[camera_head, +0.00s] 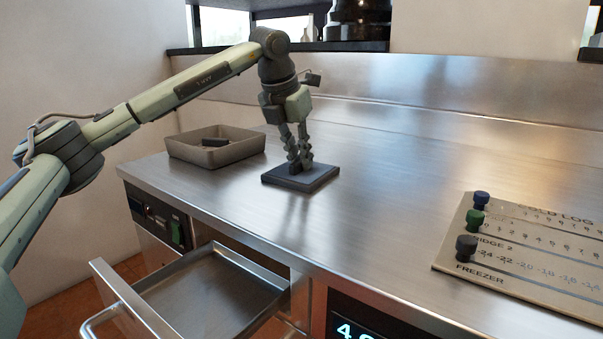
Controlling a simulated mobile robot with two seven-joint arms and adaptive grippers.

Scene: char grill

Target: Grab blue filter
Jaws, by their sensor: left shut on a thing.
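A flat, square, dark blue-grey slab (318,181), which looks like the blue filter, lies on the steel counter left of the middle. My left gripper (300,167) points straight down over it, with its fingertips close together at the slab's middle. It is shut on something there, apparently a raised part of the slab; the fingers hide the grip. I cannot tell whether the slab is lifted off the counter at all. My right gripper is not in view.
A grey-brown tray (176,151) with a dark block (215,142) in it stands left of the slab. A steel drawer (151,310) is open below the counter. A cold log board (451,249) with blue, green and black knobs lies right. The middle counter (400,190) is clear.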

